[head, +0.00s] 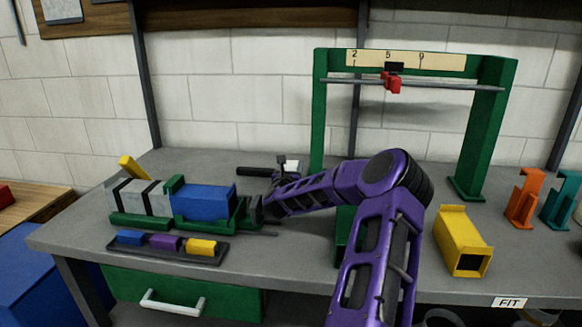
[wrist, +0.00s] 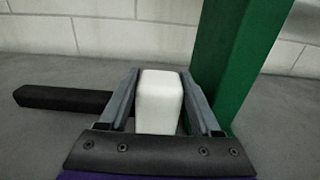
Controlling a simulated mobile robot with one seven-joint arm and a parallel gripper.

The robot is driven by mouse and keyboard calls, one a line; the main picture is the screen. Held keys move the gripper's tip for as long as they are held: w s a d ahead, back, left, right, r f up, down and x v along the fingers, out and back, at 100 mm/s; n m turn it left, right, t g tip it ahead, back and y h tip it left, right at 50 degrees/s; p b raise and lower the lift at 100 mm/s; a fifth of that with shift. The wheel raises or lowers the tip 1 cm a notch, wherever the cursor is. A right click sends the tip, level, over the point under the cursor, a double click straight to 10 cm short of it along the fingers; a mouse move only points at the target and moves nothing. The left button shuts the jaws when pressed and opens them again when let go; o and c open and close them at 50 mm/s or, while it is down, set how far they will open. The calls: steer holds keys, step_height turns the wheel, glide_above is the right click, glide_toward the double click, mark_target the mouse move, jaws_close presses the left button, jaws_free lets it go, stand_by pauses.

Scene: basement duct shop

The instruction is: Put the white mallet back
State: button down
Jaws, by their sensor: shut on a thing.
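The white mallet has a pale block head and a black handle. In the wrist view its white head (wrist: 160,100) sits between the two grey fingers of my gripper (wrist: 163,105), which is shut on it. The black handle (wrist: 62,101) sticks out to the left past the left finger. In the head view the handle (head: 256,172) shows at the back of the bench, left of the green frame; a bit of the white head (head: 293,164) shows by my gripper (head: 284,165). I cannot tell whether the mallet touches the bench top.
A green gantry frame (head: 320,110) with a scale and red slider (head: 392,83) stands close right of my gripper. A green fixture holds a blue block (head: 203,202) and grey pieces at left. A tray of coloured blocks (head: 168,252) lies in front. A yellow tube (head: 462,230) lies at right.

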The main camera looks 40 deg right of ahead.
steer(key=shift+c, duration=0.4)
jaws_free()
steer(key=shift+f, duration=0.15)
steer(key=shift+r, duration=0.2)
steer(key=v, duration=0.7)
steer(key=shift+s+a, duration=0.15)
steer(key=shift+a, duration=0.1)
